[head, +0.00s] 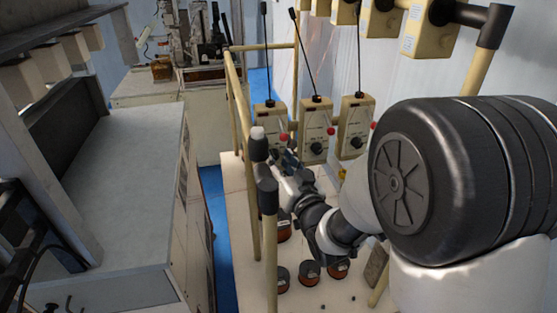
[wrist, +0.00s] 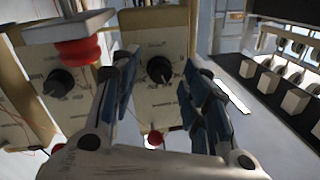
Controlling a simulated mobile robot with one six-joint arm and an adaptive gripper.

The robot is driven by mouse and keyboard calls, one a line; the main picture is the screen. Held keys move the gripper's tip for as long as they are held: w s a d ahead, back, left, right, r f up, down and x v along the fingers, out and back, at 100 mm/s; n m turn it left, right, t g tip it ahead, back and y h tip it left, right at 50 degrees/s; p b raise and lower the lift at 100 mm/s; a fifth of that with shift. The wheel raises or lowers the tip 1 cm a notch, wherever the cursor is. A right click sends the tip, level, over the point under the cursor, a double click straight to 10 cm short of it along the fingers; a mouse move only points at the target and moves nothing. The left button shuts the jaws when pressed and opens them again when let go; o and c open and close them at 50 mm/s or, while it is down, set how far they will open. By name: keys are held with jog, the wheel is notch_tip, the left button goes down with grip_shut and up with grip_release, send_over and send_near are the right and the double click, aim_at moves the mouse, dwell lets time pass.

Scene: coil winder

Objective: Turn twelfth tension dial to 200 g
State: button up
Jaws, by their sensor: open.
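Three cream tension boxes with black dials hang in a row in the head view: a left box (head: 268,118), a middle box (head: 316,128) and a right box (head: 354,122). My gripper (head: 284,160) is in front of and below the left and middle boxes. In the wrist view, my gripper (wrist: 162,78) is open, with blue-padded fingers on either side of a black dial (wrist: 159,69) on a cream box panel (wrist: 158,42). The fingers look apart from the dial. A second dial (wrist: 59,82) shows on the box to the left. The dial scales are too small to read.
A red knob (wrist: 78,52) under a grey plate is close to the left finger in the wrist view. Cream frame posts (head: 270,245) stand left of my arm. Spools (head: 309,272) stand on the white table below. A grey-topped cabinet (head: 125,170) is at left.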

grip_shut()
dwell(0.4)
jog(key=shift+n+b, duration=0.3)
jog(key=shift+b, duration=0.1)
jog(key=n+b, duration=0.3)
jog(key=b, duration=0.1)
jog(key=shift+n+g+h, duration=0.3)
jog(key=shift+n, duration=0.1)
jog(key=n+b, duration=0.2)
jog(key=b, duration=0.1)
jog(key=shift+r+n, duration=0.1)
jog(key=shift+n, duration=0.3)
jog(key=shift+r, duration=0.1)
grip_release()
